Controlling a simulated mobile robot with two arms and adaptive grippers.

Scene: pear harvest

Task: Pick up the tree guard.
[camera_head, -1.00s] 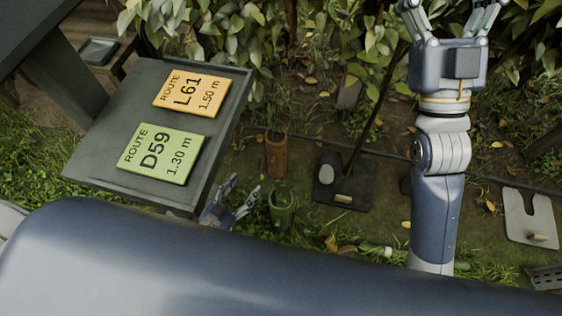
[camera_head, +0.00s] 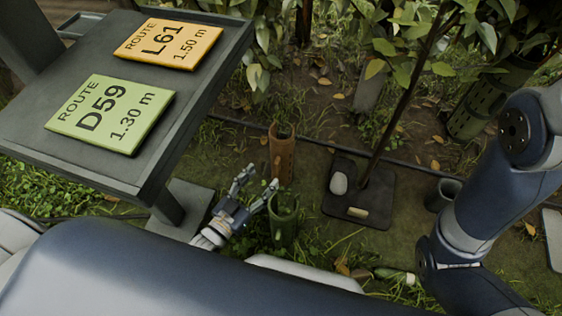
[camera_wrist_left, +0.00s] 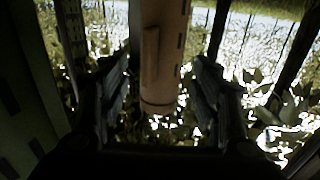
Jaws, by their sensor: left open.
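Several tubes that look like tree guards stand on the ground. The brown tube (camera_head: 281,152) is upright beyond my left gripper (camera_head: 255,183). A green tube (camera_head: 284,218) stands just right of that gripper, nearer to me. My left gripper is open and low, beside the panel's post. In the left wrist view the brown tube (camera_wrist_left: 160,60) lies between the two spread fingers of the left gripper (camera_wrist_left: 168,100), with room on both sides. My right arm is at the right edge of the head view, with its gripper out of view.
A tilted panel with green D59 and orange L61 route cards (camera_head: 110,112) overhangs at left. A black base plate (camera_head: 375,205) holds a thin trunk and a pale stone. A grey tube (camera_head: 443,194) and a slotted green guard (camera_head: 478,106) stand at right. Leaves hang behind.

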